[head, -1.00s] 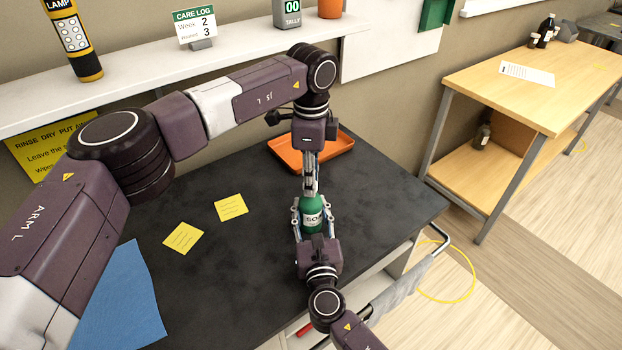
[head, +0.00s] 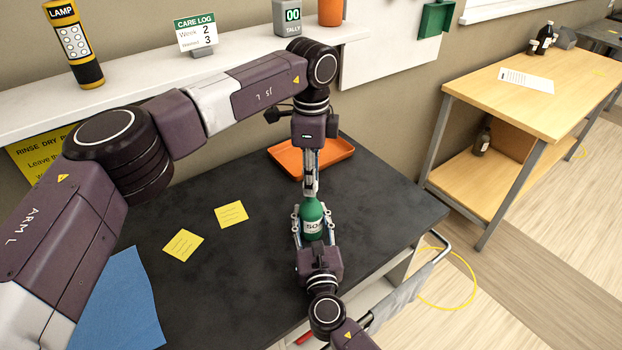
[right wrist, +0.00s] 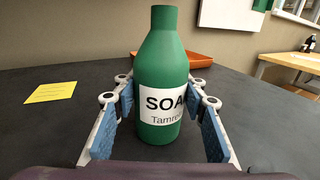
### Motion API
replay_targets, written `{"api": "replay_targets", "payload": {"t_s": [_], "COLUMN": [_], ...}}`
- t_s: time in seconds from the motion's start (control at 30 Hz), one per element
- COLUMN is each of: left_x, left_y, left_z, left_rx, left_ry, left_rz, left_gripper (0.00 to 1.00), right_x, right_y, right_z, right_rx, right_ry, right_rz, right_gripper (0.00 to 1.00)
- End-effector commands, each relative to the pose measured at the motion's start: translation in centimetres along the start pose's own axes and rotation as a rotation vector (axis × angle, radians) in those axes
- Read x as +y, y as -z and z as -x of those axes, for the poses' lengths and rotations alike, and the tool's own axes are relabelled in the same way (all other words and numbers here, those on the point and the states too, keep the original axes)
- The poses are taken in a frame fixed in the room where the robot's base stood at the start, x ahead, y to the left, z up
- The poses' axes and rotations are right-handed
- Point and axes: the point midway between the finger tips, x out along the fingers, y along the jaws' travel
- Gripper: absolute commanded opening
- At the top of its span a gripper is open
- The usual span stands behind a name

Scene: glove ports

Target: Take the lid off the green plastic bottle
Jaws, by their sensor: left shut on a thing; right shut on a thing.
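The green plastic bottle (head: 313,226) stands upright on the dark bench with a white soap label. It also shows in the right wrist view (right wrist: 163,70). My right gripper (head: 313,222) is shut on its body, one finger on each side. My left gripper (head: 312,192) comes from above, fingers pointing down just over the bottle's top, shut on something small. In the right wrist view the neck's top looks bare, with no left finger on it. The lid cannot be made out; the left fingers hide what they hold.
An orange tray (head: 337,158) lies behind the bottle. Two yellow notes (head: 232,214) and a blue cloth (head: 115,303) lie to the left on the dark bench (head: 240,270). A white shelf (head: 140,92) runs along the back. A wooden table (head: 500,85) stands apart at right.

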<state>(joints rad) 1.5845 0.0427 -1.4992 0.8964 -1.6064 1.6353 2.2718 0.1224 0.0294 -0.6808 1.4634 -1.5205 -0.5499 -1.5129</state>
Motion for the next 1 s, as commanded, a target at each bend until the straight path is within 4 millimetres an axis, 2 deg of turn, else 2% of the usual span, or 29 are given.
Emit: {"api": "replay_targets", "payload": {"t_s": [0.3,0.53,0.57,0.6,0.77,1.0], "left_x": [-0.1,0.0,0.0,0.0,0.0,0.0], "left_y": [0.0,0.0,0.0,0.0,0.0,0.0], "left_z": [3.6,3.9,3.9,3.9,3.9,3.8], "left_rx": [0.001,0.001,0.001,0.001,0.001,0.001], "left_ry": [0.002,0.0,0.0,0.0,0.0,0.0], "left_rz": [-0.001,-0.001,-0.001,-0.001,0.0,0.0], "left_gripper": [0.0,0.0,0.0,0.0,0.0,0.0], "right_x": [0.0,0.0,0.0,0.0,0.0,0.0], "right_y": [0.0,0.0,0.0,0.0,0.0,0.0], "right_z": [0.0,0.0,0.0,0.0,0.0,0.0], "right_rx": [0.001,0.0,0.0,0.0,0.0,0.0], "right_ry": [0.0,0.0,0.0,0.0,0.0,0.0], "right_rz": [0.0,0.0,0.0,0.0,0.0,0.0], "right_gripper": [0.0,0.0,0.39,0.43,0.59,0.59]}}
